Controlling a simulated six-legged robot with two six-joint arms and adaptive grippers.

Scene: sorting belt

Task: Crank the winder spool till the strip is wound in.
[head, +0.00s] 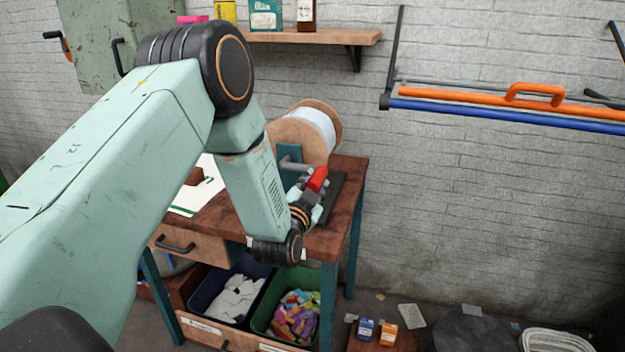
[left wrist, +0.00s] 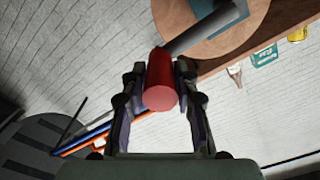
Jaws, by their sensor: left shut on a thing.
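The winder spool (head: 292,131), with pale wooden flanges and a white band wound between them, stands on the workbench's right part. Its wooden flange (left wrist: 178,22) also shows at the top of the left wrist view. A grey crank bar (head: 296,165) ends in a red handle (head: 318,178). My left gripper (head: 311,187) is shut on this handle. In the left wrist view the red handle (left wrist: 160,97) sits between both fingers. My arm hides part of the spool and bench; I cannot make out the strip's free end. My right gripper is not in view.
The brown workbench (head: 343,166) has a dark plate at its right edge and a white sheet (head: 187,200) at left. Bins of white scraps (head: 235,297) and coloured pieces (head: 296,313) are underneath. A shelf (head: 330,38) hangs above.

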